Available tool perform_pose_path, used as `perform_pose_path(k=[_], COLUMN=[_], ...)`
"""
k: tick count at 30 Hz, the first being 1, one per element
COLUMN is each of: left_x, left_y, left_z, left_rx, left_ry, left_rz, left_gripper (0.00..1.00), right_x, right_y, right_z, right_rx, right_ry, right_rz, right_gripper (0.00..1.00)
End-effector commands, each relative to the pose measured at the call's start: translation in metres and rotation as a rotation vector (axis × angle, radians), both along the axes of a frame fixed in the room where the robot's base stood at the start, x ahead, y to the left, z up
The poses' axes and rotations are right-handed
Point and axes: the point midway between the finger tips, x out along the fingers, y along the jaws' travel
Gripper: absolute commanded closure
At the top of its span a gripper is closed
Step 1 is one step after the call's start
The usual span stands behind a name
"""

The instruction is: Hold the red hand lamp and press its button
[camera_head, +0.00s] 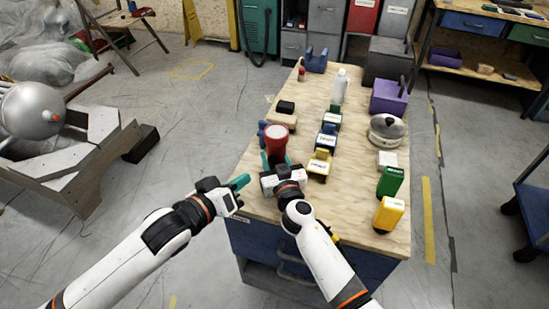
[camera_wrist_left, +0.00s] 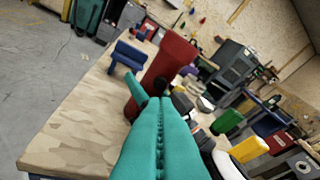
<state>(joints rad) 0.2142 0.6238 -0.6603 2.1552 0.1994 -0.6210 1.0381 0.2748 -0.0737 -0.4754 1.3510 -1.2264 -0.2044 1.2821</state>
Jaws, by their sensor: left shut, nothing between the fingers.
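The red hand lamp (camera_head: 277,137) is upright at the left front of the wooden workbench, its pale round face upward. My right gripper (camera_head: 276,160) has its teal fingers on either side of the lamp's lower part and appears closed on it. My left gripper (camera_head: 241,182) is shut and empty, just left of and nearer than the lamp, its tips pointing toward it. In the left wrist view, the red lamp (camera_wrist_left: 170,58) rises behind my shut left fingers (camera_wrist_left: 158,108), which hide part of its lower body.
The workbench (camera_head: 335,215) carries yellow (camera_head: 319,163) and green (camera_head: 390,181) boxes, a white bottle (camera_head: 339,86), a grey kettle-like item (camera_head: 386,131) and a purple bin (camera_head: 388,98) to the right. A blue holder (camera_head: 316,60) stands at the far end.

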Motion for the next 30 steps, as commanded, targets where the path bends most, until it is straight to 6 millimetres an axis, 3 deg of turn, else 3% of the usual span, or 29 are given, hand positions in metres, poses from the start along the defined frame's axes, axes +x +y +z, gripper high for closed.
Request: perform_pose_path(k=[8, 15, 21, 26, 30], left_x=[0.003, -0.001, -0.013, -0.013, 0.0], left_y=[0.001, -0.002, -0.01, -0.014, -0.019], left_z=[-0.006, -0.02, -0.022, -0.021, -0.02], left_rx=[-0.079, -0.343, -0.482, -0.513, -0.514], left_ry=[0.123, 0.564, 0.834, 0.902, 0.902], left_rz=[0.027, 0.092, 0.108, 0.108, 0.107], left_gripper=[1.0, 1.0, 1.0, 1.0, 1.0], right_x=[0.0, 0.0, 0.0, 0.0, 0.0], right_y=[0.0, 0.0, 0.0, 0.0, 0.0], right_z=[0.0, 0.0, 0.0, 0.0, 0.0], right_rx=[0.0, 0.0, 0.0, 0.0, 0.0], right_ry=[0.001, 0.001, 0.001, 0.001, 0.001], right_rz=[0.0, 0.0, 0.0, 0.0, 0.0], right_gripper=[0.84, 0.84, 0.84, 0.84, 0.84])
